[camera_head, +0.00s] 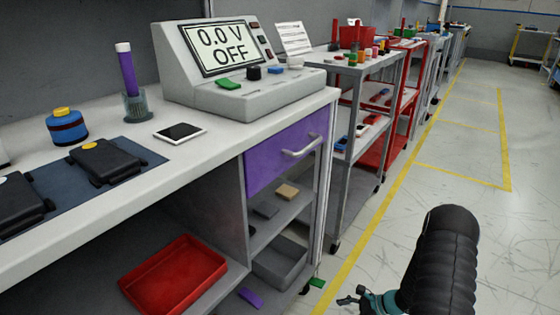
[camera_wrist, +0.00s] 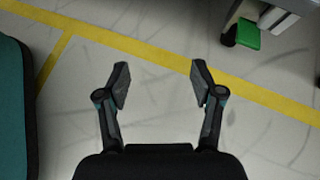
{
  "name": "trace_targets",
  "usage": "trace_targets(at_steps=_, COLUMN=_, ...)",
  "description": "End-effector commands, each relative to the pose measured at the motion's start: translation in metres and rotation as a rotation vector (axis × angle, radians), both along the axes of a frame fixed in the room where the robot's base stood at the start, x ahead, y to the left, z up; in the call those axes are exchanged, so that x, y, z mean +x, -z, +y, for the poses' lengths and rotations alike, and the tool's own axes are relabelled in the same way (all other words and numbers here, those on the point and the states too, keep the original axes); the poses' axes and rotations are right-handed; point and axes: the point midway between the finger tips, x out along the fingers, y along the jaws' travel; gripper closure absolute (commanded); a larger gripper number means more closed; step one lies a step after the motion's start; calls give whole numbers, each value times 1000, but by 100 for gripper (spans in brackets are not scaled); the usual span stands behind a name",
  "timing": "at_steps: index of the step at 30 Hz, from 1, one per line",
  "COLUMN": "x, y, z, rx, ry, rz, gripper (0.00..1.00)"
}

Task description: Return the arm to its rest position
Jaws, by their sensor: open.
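My arm shows at the lower right of the head view, a black ribbed section with teal parts. My gripper (camera_head: 358,300) is at its lower left end, low over the floor and to the right of the workbench. In the wrist view my gripper (camera_wrist: 155,82) has its two fingers spread well apart with nothing between them. Below it are only the pale floor (camera_wrist: 150,58) and a yellow floor line (camera_wrist: 150,50). The gripper touches nothing that I can see.
The workbench (camera_head: 225,155) on the left holds a power unit (camera_head: 240,95) reading 0.0 V OFF. Its purple drawer (camera_head: 275,160) looks shut. A green piece (camera_head: 317,283) lies near the bench foot, also in the wrist view (camera_wrist: 247,35). A grey cart (camera_head: 345,155) stands behind. The right-hand floor is clear.

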Motion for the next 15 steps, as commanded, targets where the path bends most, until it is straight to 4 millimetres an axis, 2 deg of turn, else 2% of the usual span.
trace_targets(at_steps=1, x=-7, y=-13, z=2, rx=-18, ry=-52, rz=-12, gripper=33)
trace_targets(at_steps=8, x=-37, y=-68, z=8, rx=-107, ry=-301, rz=-80, gripper=33)
trace_targets(at_steps=15, x=-67, y=-141, z=11, rx=-237, ry=-581, rz=-184, gripper=33)
